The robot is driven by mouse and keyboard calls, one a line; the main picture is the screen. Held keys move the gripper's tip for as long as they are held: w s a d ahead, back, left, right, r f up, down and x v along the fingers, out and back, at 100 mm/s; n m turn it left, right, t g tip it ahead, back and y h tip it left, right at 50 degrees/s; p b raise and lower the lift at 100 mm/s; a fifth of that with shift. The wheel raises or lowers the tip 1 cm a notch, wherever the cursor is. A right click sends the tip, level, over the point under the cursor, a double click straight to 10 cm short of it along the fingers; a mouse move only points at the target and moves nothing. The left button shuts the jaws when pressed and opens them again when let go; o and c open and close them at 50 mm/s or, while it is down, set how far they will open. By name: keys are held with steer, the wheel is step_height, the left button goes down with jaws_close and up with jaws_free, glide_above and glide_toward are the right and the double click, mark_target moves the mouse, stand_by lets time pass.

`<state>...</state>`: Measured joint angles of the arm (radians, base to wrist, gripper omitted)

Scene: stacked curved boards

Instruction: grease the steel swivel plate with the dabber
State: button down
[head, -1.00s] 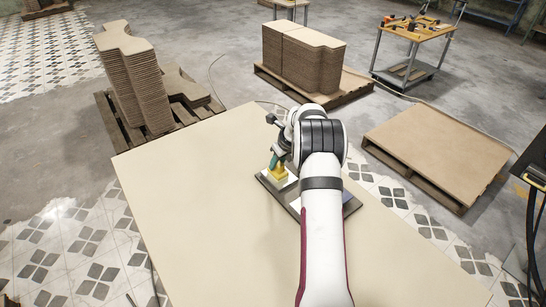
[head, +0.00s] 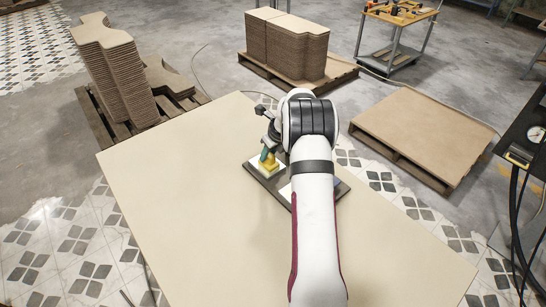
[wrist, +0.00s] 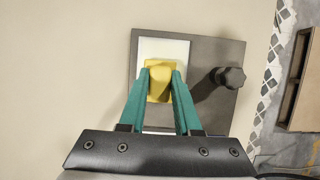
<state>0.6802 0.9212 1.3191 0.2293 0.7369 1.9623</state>
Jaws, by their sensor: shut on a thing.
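My gripper (wrist: 160,78) has green fingers and is shut on the yellow dabber (wrist: 160,84). In the head view the gripper (head: 267,157) and dabber (head: 268,167) are over the left part of a dark square base. The pale, shiny plate (wrist: 178,47), apparently the steel swivel plate, lies on the dark base (wrist: 215,112). The dabber overlaps the pale plate in the wrist view; whether it touches is not clear. A dark knob (wrist: 230,77) stands on the base to the right. My arm hides much of the plate in the head view.
The cream tabletop (head: 190,200) is clear left of the base. Beyond it stand pallets with stacked curved boards (head: 115,70) and a boxy stack (head: 287,45). A low pallet (head: 425,130) is at right, a tool cart (head: 398,25) at the back.

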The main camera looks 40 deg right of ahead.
mark_target(275, 164)
steer(key=shift+w, duration=3.1)
steer(key=shift+w+d, duration=0.1)
steer(key=shift+d, duration=0.15)
steer(key=shift+s+d, duration=0.2)
steer(key=shift+s, duration=4.85)
steer(key=shift+w, duration=5.05)
step_height(275, 164, up, 8)
steer(key=shift+s, duration=0.1)
